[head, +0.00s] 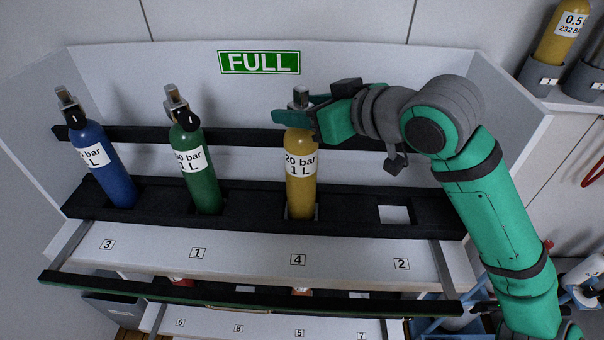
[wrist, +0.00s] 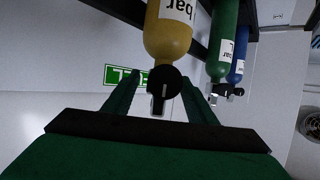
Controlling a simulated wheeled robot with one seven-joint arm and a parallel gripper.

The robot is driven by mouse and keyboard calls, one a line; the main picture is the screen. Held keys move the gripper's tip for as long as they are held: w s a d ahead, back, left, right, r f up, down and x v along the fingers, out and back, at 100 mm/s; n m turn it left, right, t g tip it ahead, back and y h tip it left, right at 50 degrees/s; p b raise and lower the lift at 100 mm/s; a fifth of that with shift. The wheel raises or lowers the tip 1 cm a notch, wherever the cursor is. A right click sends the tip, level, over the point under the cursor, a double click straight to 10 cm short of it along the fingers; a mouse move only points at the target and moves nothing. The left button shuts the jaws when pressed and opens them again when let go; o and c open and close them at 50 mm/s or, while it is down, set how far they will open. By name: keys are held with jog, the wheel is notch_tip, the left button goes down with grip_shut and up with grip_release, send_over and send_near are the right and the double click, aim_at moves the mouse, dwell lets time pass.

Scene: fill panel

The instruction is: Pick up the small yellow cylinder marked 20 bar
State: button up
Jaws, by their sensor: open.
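The yellow cylinder (head: 301,182) stands upright in the rack slot above label 4, and its label reads 20 bar, 1 L. My gripper (head: 290,117) is at its top, around the valve and neck. In the wrist view the yellow cylinder (wrist: 167,38) points its black valve between the two fingers of my gripper (wrist: 162,88). The fingers are open, with a gap on each side of the valve. My gripper partly hides the cylinder's neck in the head view.
A green cylinder (head: 195,172) and a blue cylinder (head: 103,168) stand to the left in the black rack (head: 250,196). The slot above label 2 (head: 394,214) is empty. A green FULL sign (head: 259,62) is on the back panel. Another yellow cylinder (head: 560,35) stands at the upper right.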

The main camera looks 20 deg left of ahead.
jog(key=shift+w, duration=0.1)
grip_shut()
dwell(1.2)
jog(key=shift+r, duration=0.15)
